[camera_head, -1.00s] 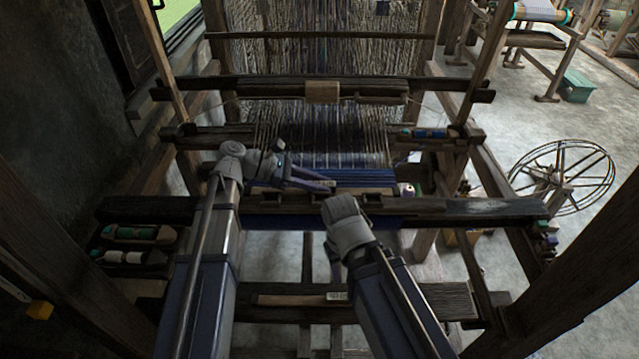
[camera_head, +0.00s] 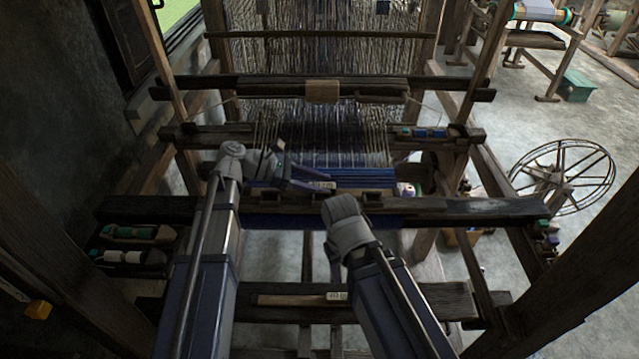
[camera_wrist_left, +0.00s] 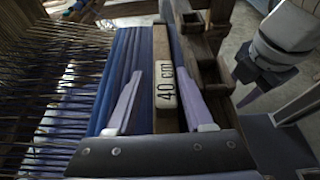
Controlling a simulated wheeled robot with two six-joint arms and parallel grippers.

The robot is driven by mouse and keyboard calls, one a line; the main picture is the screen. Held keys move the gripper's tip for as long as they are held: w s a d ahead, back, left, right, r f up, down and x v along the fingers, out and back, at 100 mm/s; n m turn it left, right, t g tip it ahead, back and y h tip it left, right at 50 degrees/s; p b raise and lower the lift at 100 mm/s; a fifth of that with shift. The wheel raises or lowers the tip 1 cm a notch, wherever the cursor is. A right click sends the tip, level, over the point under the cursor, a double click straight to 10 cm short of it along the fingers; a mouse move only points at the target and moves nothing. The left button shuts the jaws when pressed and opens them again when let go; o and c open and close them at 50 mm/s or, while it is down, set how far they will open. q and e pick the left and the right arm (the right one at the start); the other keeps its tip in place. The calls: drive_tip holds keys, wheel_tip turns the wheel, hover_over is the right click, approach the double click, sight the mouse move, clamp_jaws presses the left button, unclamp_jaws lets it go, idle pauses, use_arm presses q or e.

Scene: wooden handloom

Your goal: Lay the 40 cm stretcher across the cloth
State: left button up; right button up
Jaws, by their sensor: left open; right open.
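The 40 cm stretcher (camera_head: 322,186) is a pale wooden bar with a white "40 cm" label. It lies across the blue cloth (camera_head: 362,178), close to the dark front beam. In the left wrist view the stretcher (camera_wrist_left: 164,55) runs between the two fingers of my left gripper (camera_wrist_left: 157,98). These fingers are open, with gaps on both sides of the bar. In the head view my left gripper (camera_head: 312,178) is over the cloth at the stretcher. My right gripper (camera_head: 335,264) is lower, in front of the beam, open and partly hidden by its own wrist.
The dark front beam (camera_head: 470,210) crosses the loom between my grippers. A lower plank (camera_head: 425,300) carries another pale labelled stick (camera_head: 290,299). Warp threads (camera_head: 325,135) stretch behind the cloth. A tray with bobbins (camera_head: 130,245) is at left; a spoked wheel (camera_head: 562,175) stands at right.

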use_arm(q)
drive_tip(key=shift+s, duration=0.2)
drive_tip(key=p+v, duration=0.2)
drive_tip(key=v, duration=0.4)
drive_tip(key=shift+w+a+r+p, duration=0.1)
drive_tip(key=shift+a+r+p, duration=0.05)
drive_tip(key=shift+r+p, duration=0.15)
drive_tip(key=shift+a+r, duration=0.1)
drive_tip(key=shift+a, duration=0.55)
